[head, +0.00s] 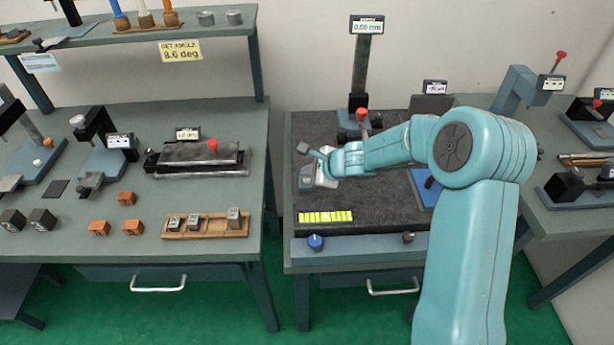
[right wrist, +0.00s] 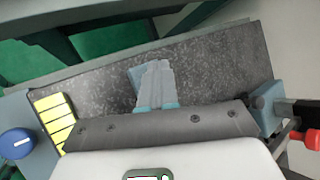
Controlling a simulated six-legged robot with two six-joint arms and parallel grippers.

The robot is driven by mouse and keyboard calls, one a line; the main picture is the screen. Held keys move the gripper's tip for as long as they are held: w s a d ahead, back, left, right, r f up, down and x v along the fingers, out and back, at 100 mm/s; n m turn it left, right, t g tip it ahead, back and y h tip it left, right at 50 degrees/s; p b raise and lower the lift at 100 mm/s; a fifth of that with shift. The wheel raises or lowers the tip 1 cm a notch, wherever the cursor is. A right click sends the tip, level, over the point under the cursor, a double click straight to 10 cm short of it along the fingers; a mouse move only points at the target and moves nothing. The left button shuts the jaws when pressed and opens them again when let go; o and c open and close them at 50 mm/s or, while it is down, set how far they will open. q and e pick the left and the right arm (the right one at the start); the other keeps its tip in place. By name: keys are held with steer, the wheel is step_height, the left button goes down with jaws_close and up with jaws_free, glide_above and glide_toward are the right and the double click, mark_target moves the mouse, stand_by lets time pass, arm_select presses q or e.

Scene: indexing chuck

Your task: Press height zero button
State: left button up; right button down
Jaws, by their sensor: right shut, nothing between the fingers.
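The height gauge (head: 359,78) stands upright at the back of the dark granite plate, with a display (head: 366,27) on top reading 0.00 mm. A red knob (head: 362,113) shows low on its front; a red knob on a black bar also shows at the right wrist view's right edge (right wrist: 311,138). I cannot make out a zero button. My right gripper (head: 319,178) is over the plate's left part, in front of the gauge and apart from its column. Its fingers (right wrist: 155,80) are together and empty. My left gripper is not in view.
A yellow segmented strip (head: 326,217) lies at the granite plate's (head: 375,215) front left, also in the wrist view (right wrist: 55,121). A blue knob (head: 316,242) sits on the front edge. A blue pad (head: 425,186) lies behind my right arm. The left bench (head: 60,225) holds several fixtures and blocks.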

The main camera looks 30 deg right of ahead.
steer(key=shift+r+p, duration=0.6)
steer(key=shift+r, duration=0.25)
step_height(320, 180, up, 5)
steer(key=p, duration=0.4)
steer(key=shift+p, duration=0.4)
steer(key=shift+s, duration=0.1)
